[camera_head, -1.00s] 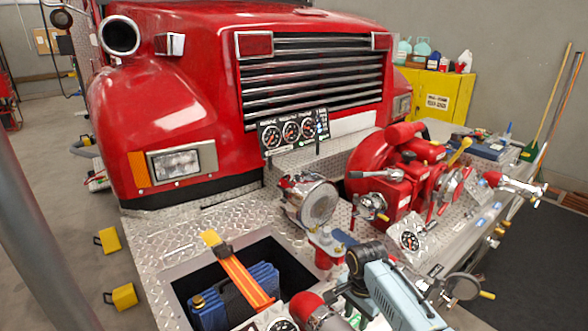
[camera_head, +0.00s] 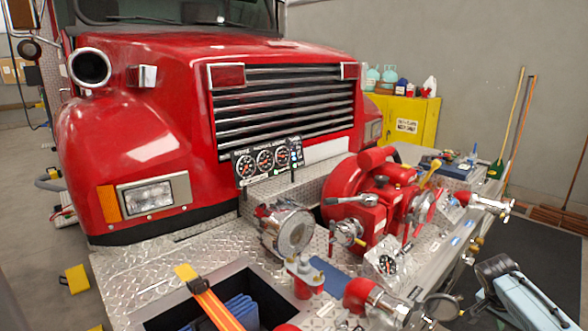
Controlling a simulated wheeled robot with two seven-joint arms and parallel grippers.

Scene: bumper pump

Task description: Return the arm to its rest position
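My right arm, a light blue link with dark end parts, comes in at the lower right corner. The dark end with my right gripper (camera_head: 490,285) is over the dark floor mat, to the right of the bumper and apart from the pump fittings. Its fingers are too small and too hidden to tell whether they are open, and no held object can be made out. My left gripper is not in view.
The red truck's diamond-plate bumper (camera_head: 225,250) carries a red pump (camera_head: 370,200), gauges, valves and capped fittings. A valve outlet (camera_head: 485,203) sticks out at the right. An open bin (camera_head: 165,320) with an orange strap is in front. A dark mat (camera_head: 535,240) lies clear at right.

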